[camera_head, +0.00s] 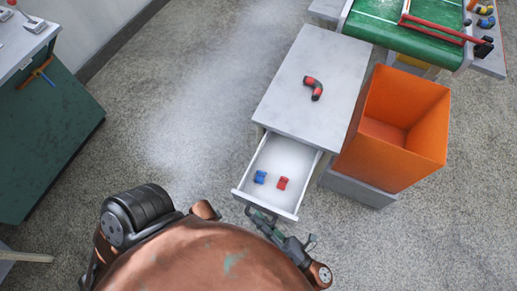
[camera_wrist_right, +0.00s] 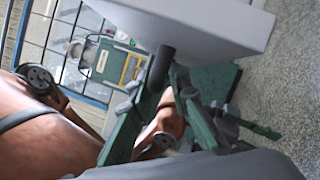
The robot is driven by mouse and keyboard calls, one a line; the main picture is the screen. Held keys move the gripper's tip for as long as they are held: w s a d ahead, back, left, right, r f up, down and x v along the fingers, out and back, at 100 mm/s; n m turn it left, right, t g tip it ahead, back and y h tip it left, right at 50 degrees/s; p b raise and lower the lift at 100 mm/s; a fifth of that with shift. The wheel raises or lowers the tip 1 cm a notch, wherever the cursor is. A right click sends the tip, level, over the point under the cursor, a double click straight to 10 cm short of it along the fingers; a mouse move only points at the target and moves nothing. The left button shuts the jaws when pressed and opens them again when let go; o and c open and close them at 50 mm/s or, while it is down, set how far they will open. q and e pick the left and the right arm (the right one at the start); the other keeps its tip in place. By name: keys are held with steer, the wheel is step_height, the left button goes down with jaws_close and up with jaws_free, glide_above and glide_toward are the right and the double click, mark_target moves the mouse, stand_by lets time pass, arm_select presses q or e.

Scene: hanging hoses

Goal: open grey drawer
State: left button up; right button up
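The grey drawer (camera_head: 277,173) is pulled well out of the white-topped cabinet (camera_head: 318,80), and its inside shows. A blue piece (camera_head: 260,177) and a red piece (camera_head: 282,183) lie in it. My right gripper (camera_head: 262,217) is at the drawer's front edge. In the right wrist view, its green fingers (camera_wrist_right: 162,82) close on the dark handle (camera_wrist_right: 160,65) below the pale drawer front (camera_wrist_right: 205,25). The handle is partly hidden by the fingers. My left gripper is not in view.
A red and black bent hose piece (camera_head: 315,88) lies on the cabinet top. An orange bin (camera_head: 420,120) stands close to its right. A green conveyor (camera_head: 395,30) is behind. A green workbench (camera_head: 45,135) stands at the left. The floor between bench and cabinet is clear.

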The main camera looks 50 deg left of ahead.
steer(key=v, duration=1.1)
steer(key=shift+d, duration=0.2)
steer(key=shift+f, duration=0.1)
